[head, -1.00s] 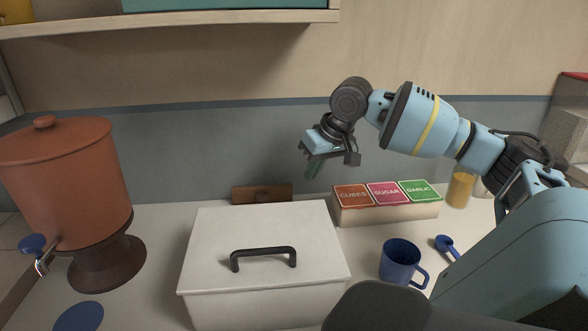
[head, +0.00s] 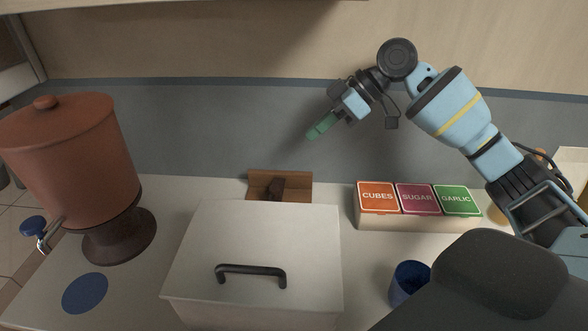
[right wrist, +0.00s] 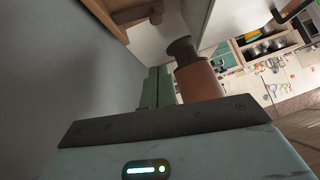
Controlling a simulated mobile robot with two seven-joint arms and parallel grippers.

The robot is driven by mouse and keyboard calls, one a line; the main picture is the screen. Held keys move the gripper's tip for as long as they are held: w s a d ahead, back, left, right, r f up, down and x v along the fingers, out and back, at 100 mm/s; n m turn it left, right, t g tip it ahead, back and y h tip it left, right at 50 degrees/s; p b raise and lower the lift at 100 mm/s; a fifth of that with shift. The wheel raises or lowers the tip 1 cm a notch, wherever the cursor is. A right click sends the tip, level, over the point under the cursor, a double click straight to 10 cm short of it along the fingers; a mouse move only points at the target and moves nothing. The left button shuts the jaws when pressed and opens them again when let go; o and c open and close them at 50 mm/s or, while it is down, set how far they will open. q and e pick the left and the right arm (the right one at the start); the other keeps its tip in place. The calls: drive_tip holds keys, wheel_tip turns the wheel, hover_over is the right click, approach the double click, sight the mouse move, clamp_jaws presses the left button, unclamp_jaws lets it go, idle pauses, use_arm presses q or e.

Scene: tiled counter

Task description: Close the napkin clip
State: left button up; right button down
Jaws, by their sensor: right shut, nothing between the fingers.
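The napkin clip appears to be the brown wooden piece (head: 295,181) with a darker knob or arm in its middle. It stands at the back of the counter against the wall, its lower part hidden behind the white box. I cannot tell how far it is open. A wooden piece with a rounded peg also shows at the top of the right wrist view (right wrist: 110,14). My right gripper (head: 318,130) has green fingers, shut and empty, above and to the right of the clip, apart from it. The fingers also show in the right wrist view (right wrist: 154,88). My left gripper is out of view.
A white lidded box (head: 255,235) with a black handle stands in front of the clip. A terracotta dispenser (head: 70,155) stands left. A box labelled cubes, sugar, garlic (head: 415,215) and a blue mug (head: 405,280) are right. A shelf edge (head: 180,8) hangs above.

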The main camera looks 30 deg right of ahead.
hover_over(277, 186)
drive_tip(key=d, duration=0.2)
wheel_tip(277, 186, down, 7)
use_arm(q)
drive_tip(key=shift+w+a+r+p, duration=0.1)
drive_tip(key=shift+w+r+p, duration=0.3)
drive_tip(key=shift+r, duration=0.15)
use_arm(e)
drive_tip(key=shift+s+a+f, duration=0.2)
drive_tip(key=shift+f, duration=0.8)
drive_tip(key=shift+s+a+f, duration=0.15)
drive_tip(key=shift+f, duration=0.85)
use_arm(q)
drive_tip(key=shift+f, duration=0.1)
